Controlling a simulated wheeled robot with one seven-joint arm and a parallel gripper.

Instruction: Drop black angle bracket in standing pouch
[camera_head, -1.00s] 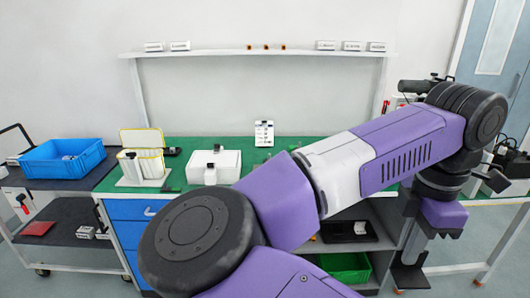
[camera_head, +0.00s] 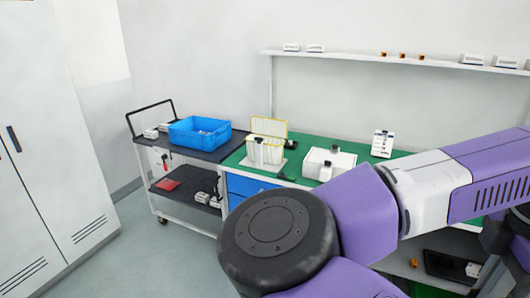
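A pale, yellow-edged upright holder (camera_head: 265,150) stands at the left of the green bench top and has a raised back panel; it looks like the standing pouch, though I cannot be sure. A small dark item (camera_head: 290,144) lies just right of it. A white box (camera_head: 330,163) stands further right with a small black piece (camera_head: 335,149) at its top. I cannot tell whether either dark item is the black angle bracket. My purple and white arm crosses the lower right and runs out at the right edge; my gripper's fingertips are not visible.
A blue crate (camera_head: 200,133) sits on a dark cart (camera_head: 165,150) left of the bench. A white card stand (camera_head: 382,143) is on the green bench top (camera_head: 350,147). A wall shelf (camera_head: 400,59) runs above. A tall cabinet (camera_head: 50,150) fills the left; floor between is clear.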

